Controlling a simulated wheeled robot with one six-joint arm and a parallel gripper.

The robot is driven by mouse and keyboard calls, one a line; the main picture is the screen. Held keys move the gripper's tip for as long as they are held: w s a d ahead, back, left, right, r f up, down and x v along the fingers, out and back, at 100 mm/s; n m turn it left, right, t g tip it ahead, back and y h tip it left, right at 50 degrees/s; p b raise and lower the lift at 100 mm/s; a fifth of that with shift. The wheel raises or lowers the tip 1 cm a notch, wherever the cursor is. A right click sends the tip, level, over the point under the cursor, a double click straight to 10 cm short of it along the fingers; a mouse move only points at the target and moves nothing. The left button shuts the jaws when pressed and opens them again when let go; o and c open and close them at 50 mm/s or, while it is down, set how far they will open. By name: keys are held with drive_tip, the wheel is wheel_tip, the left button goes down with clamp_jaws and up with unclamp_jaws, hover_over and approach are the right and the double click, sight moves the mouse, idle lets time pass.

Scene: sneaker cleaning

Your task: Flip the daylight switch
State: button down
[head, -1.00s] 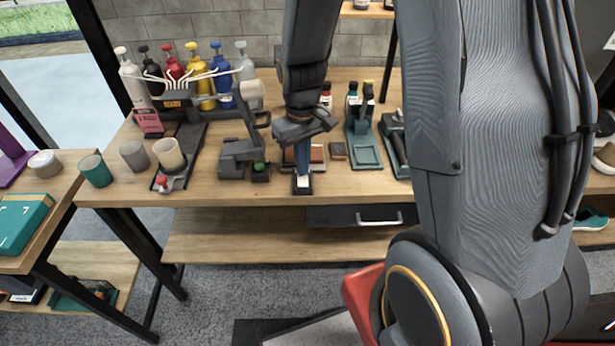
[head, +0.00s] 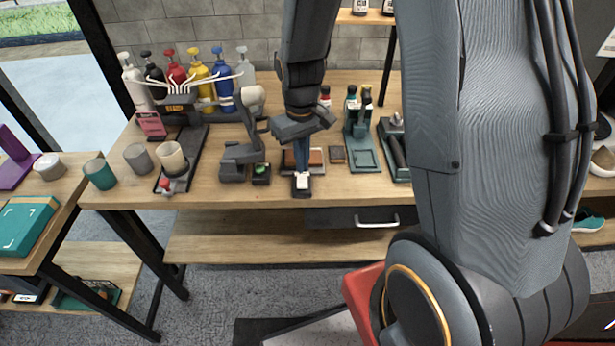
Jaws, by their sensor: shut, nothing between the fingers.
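A small switch with a white rocker (head: 303,181) in a dark base sits at the front edge of the wooden workbench. I take it to be the daylight switch; no label is readable. My gripper (head: 301,172) points straight down over it, fingers shut and empty. The fingertips are at the back side of the white rocker, touching it or just above it; I cannot tell which. The fingers partly cover the switch's rear.
A small dark box with a green button (head: 260,172) stands just left of the switch. A brown-topped block (head: 316,158) lies behind my fingers. A grey lamp-like stand (head: 240,160), cups and several pump bottles are further left. A teal holder (head: 364,158) stands to the right.

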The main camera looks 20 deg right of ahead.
sight(304, 180)
wheel_tip(304, 180, up, 4)
drive_tip(key=p, duration=0.3)
drive_tip(key=shift+r, duration=0.15)
idle(0.4)
drive_tip(key=s+d+r+m+t+b, duration=0.1)
drive_tip(key=s+m+b, duration=0.1)
drive_tip(key=s+b, duration=0.5)
drive_tip(key=shift+s+r, duration=0.3)
drive_tip(key=shift+s, duration=0.75)
